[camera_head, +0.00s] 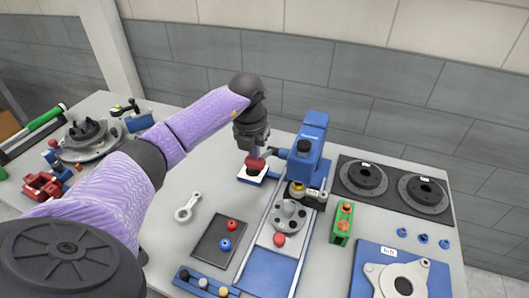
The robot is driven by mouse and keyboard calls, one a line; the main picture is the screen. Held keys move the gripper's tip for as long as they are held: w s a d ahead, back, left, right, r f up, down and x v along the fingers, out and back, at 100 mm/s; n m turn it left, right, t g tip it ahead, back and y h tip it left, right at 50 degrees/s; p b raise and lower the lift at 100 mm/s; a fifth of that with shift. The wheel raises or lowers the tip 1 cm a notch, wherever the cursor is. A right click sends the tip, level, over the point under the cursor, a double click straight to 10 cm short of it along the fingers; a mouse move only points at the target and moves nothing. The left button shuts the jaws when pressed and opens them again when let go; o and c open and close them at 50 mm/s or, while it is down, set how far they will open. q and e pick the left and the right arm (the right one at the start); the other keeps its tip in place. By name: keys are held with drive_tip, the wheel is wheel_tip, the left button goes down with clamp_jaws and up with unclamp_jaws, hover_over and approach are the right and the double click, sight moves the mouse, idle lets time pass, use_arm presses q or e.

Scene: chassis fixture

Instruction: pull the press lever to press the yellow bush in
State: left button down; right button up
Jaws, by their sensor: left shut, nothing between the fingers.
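The blue press (306,152) stands at the back middle of the table. A dark bar, perhaps its lever, sticks out from its left side towards my left gripper (254,150). The yellow bush (297,187) shows under the press head; how deep it sits I cannot tell. My left gripper points down, shut, just above a red knob (256,164) left of the press. Whether they touch, and whether the knob belongs to the lever, is unclear. My right gripper is out of view.
A rail base (266,275) with a grey round fixture (288,215) runs forward from the press. A green block (342,222) stands to the right. A grey link (187,207) lies on clear table at left.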

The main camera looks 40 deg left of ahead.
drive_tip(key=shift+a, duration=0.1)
use_arm(q)
drive_tip(key=shift+f+b, duration=0.4)
drive_tip(key=shift+f, duration=0.15)
drive_tip(key=shift+s, duration=0.1)
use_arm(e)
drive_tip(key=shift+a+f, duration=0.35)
use_arm(q)
drive_tip(key=shift+f+b, duration=0.3)
drive_tip(key=shift+f, duration=0.3)
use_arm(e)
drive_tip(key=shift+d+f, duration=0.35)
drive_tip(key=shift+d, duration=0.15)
